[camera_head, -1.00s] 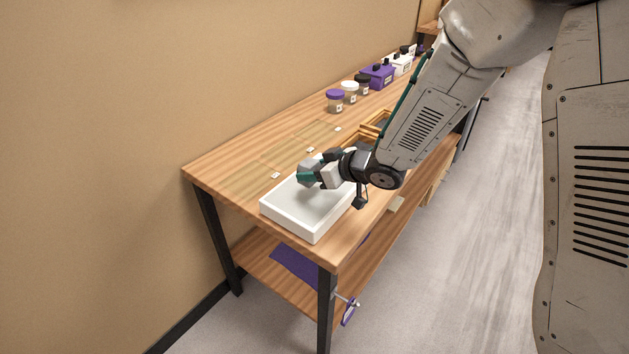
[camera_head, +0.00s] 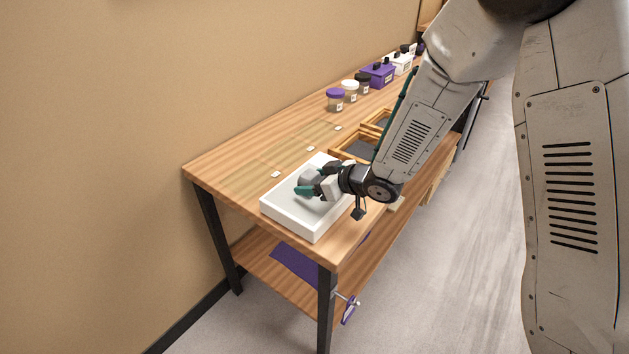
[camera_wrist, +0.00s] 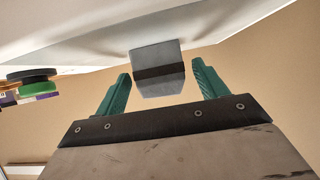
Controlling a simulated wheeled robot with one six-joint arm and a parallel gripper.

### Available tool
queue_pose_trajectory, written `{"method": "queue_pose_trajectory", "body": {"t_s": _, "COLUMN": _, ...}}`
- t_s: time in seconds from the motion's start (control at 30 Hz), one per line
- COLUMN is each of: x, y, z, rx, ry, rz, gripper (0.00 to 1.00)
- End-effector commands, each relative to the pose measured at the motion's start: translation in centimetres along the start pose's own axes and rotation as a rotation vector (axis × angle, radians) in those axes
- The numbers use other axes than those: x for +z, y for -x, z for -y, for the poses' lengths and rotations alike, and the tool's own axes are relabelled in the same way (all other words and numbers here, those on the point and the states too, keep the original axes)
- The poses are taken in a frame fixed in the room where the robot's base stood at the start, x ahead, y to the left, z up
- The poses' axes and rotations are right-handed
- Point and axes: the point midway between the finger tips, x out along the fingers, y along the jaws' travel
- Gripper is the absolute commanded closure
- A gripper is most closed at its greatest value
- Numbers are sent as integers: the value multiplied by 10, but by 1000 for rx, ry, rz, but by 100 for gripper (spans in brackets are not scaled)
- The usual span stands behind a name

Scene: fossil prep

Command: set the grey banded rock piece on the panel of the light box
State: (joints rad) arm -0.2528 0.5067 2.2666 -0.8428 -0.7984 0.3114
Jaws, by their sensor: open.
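The grey banded rock piece (camera_wrist: 159,62) is a small grey block with a dark band across it. In the wrist view it lies between the tips of my gripper (camera_wrist: 161,76), with a gap on each side. Its foot meets the pale floor of a white, low-walled box (camera_head: 284,217) on the near end of the bench. In the head view my gripper (camera_head: 312,180) is inside this box's outline, fingers spread and empty, partly hiding the piece. I cannot tell whether this white box is the light box; no lit panel shows.
The wooden bench (camera_head: 230,165) carries flat pale panels with small white tags behind the box. Wooden trays (camera_head: 352,147) stand beside my arm. Lidded jars (camera_head: 336,99) and a purple box (camera_head: 378,75) line the back, near the wall.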

Motion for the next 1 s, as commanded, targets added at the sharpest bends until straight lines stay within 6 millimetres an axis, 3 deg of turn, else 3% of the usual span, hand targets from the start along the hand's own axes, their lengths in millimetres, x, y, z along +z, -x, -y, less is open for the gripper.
{"method": "queue_pose_trajectory", "body": {"t_s": 0.17, "x": -4, "y": 14, "z": -1, "rx": 3, "ry": -1, "rz": -1, "gripper": 28}}
{"method": "queue_pose_trajectory", "body": {"t_s": 0.6, "x": -4, "y": 103, "z": -1, "rx": 3, "ry": 1, "rz": -2, "gripper": 28}}
{"method": "queue_pose_trajectory", "body": {"t_s": 0.8, "x": -3, "y": 120, "z": 0, "rx": 1, "ry": 0, "rz": -1, "gripper": 28}}
{"method": "queue_pose_trajectory", "body": {"t_s": 1.0, "x": -3, "y": 123, "z": 0, "rx": 3, "ry": 1, "rz": 1, "gripper": 28}}
